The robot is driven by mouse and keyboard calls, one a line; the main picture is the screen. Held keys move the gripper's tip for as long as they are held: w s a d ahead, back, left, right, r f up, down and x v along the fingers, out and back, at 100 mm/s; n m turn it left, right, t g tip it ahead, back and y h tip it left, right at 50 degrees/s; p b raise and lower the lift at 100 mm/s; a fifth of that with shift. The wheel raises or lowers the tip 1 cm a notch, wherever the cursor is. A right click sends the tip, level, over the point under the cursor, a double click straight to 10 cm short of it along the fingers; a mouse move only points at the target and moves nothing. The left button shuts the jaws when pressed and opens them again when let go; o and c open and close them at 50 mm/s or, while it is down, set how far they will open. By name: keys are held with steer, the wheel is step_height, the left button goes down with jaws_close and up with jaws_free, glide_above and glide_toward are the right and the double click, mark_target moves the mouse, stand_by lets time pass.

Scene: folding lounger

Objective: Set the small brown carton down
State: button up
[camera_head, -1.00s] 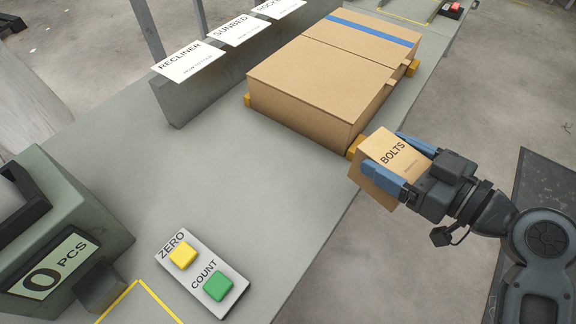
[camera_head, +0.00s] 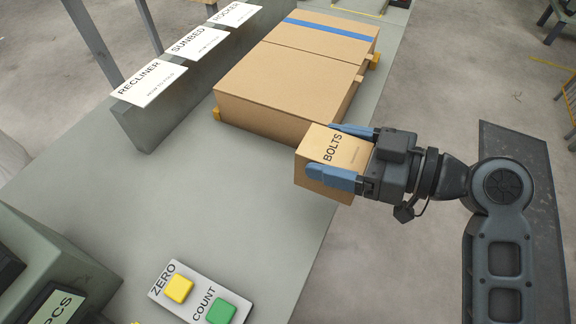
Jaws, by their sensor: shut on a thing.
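The small brown carton (camera_head: 318,178) is labelled BOLTS and is held between the blue fingers of my gripper (camera_head: 335,158). My gripper is shut on it, reaching in from the right. The carton is near the right edge of the grey bench (camera_head: 150,215), in front of a large brown box. It overlaps the bench edge in the picture, and I cannot tell its height or whether it touches anything.
The large brown box (camera_head: 285,85) with a blue stripe lies on the bench between yellow blocks (camera_head: 374,61). A grey divider with RECLINER, SUNBED and ROCKER cards (camera_head: 150,82) stands behind left. A panel with yellow and green buttons (camera_head: 200,296) is in front. The bench's middle is clear.

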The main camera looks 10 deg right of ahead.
steer(key=shift+w+a+f+p, duration=0.15)
steer(key=shift+w+a+f, duration=0.8)
steer(key=shift+f, duration=0.45)
steer(key=shift+w+a+f+p, duration=0.15)
steer(key=shift+w+a+f, duration=0.55)
steer(key=shift+a+f, duration=0.6)
steer(key=shift+w+a+f+p, duration=0.15)
steer(key=shift+w+a+f, duration=0.75)
steer(key=shift+f, duration=0.6)
steer(key=shift+f+b, duration=0.25)
steer(key=shift+b, duration=0.1)
steer(key=o, duration=1.4)
steer(key=shift+s, duration=0.1)
steer(key=shift+c, duration=0.2)
steer(key=shift+r+p, duration=0.2)
steer(key=shift+p, duration=0.45)
